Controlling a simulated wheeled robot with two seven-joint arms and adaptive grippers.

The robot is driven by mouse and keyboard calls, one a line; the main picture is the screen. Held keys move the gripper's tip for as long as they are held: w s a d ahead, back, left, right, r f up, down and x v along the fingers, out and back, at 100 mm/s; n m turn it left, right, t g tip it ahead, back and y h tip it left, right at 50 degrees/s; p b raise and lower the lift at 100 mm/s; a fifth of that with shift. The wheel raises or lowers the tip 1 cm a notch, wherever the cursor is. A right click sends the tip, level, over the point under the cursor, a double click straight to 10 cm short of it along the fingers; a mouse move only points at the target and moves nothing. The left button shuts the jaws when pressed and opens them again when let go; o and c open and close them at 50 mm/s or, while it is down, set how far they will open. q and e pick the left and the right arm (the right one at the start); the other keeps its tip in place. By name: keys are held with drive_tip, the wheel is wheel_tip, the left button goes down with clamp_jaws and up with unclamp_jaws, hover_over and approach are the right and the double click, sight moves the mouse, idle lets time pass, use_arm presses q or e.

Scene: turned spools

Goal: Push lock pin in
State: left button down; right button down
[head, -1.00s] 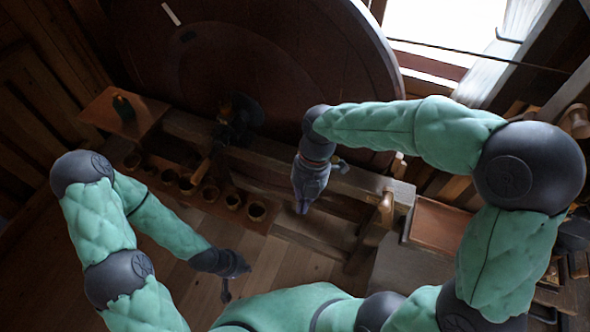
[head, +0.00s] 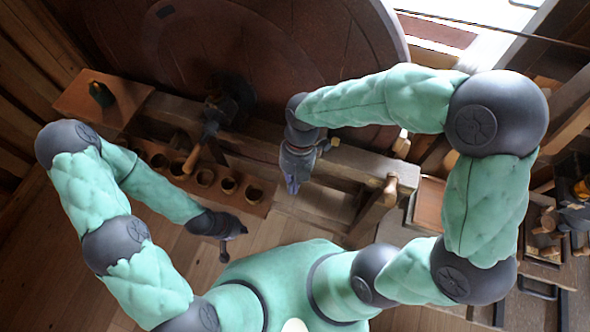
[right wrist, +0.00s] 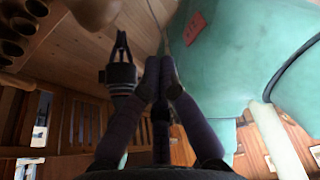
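My right gripper (head: 292,186) hangs over the wooden lathe bed (head: 350,160), fingers down. In the right wrist view my right gripper (right wrist: 160,64) has its fingertips together, with nothing clearly held. My left gripper (head: 226,248) is low, in front of the row of cups, away from the lathe bed. The right wrist view also shows my left gripper (right wrist: 121,36); its slim fingers meet at the tip. A wooden peg (head: 390,188) stands at the bed's right end, apart from both grippers. I cannot tell which part is the lock pin.
A large dark red wheel (head: 260,60) stands behind the bed. Several round cups (head: 228,185) sit in a rack at the front left. A wooden board (head: 100,97) is at the far left. Tools and blocks crowd the right bench. The floor in front is clear.

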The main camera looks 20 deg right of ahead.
drive_tip(key=shift+w+d+f, duration=0.2)
drive_tip(key=shift+w+d, duration=0.35)
drive_tip(key=shift+w, duration=0.25)
drive_tip(key=shift+w+d+f, duration=0.15)
drive_tip(key=shift+w+d, duration=0.35)
drive_tip(key=shift+w, duration=0.25)
drive_tip(key=shift+w+d, duration=0.1)
drive_tip(key=w+d, duration=0.2)
drive_tip(key=w, duration=0.1)
drive_tip(key=shift+a, duration=0.1)
